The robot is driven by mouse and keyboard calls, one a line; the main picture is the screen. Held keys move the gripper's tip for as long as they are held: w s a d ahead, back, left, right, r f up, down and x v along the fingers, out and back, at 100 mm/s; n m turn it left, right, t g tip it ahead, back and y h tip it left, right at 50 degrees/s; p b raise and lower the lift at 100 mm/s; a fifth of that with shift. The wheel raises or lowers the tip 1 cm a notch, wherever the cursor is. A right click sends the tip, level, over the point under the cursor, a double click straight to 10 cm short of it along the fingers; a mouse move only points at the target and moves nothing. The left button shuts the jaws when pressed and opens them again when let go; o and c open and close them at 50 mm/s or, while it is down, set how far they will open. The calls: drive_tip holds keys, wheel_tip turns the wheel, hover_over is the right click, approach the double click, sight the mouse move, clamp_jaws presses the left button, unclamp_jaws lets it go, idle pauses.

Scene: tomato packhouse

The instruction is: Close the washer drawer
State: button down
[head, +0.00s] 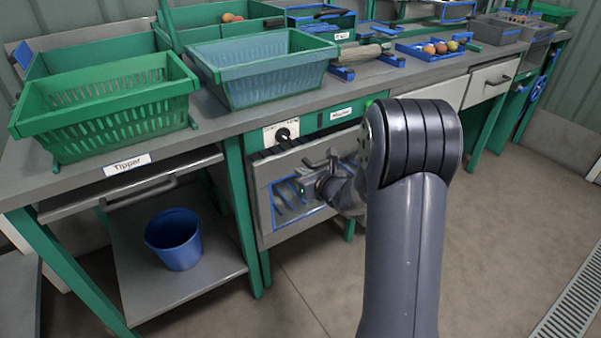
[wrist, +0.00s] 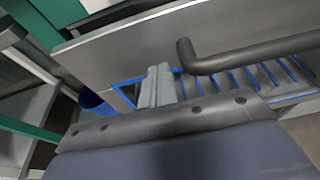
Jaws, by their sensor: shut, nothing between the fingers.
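The washer (head: 310,125) stands under the bench, with a dial at its upper left. Its grey drawer (head: 262,180) has a blue-framed slatted panel on the front. A dark gap shows along the drawer's top edge; I cannot tell exactly how far out it stands. In the wrist view the drawer front (wrist: 115,55) carries a dark bar handle (wrist: 250,53), with blue slats below. My gripper (head: 303,182) is shut and empty, close in front of the drawer. In the wrist view its fingers (wrist: 158,85) are just left of the handle's bent end. Contact is unclear.
A blue bucket (head: 174,238) stands on the low shelf left of the washer. Green crates (head: 107,108) and a blue-grey crate (head: 262,72) sit on the bench above. A white drawer (head: 489,84) is at the right. The floor in front is clear.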

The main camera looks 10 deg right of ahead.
sight(294, 165)
drive_tip(key=shift+w+a, duration=0.2)
drive_tip(key=shift+w, duration=0.4)
drive_tip(key=w, duration=0.1)
drive_tip(key=w+a, duration=0.1)
drive_tip(key=w, duration=0.1)
drive_tip(key=shift+w+a+b, duration=0.15)
drive_tip(key=shift+w+b, duration=0.15)
drive_tip(key=shift+w+a, duration=0.1)
drive_tip(key=shift+w, duration=0.15)
drive_tip(key=shift+r, duration=0.2)
drive_tip(key=shift+w, duration=0.1)
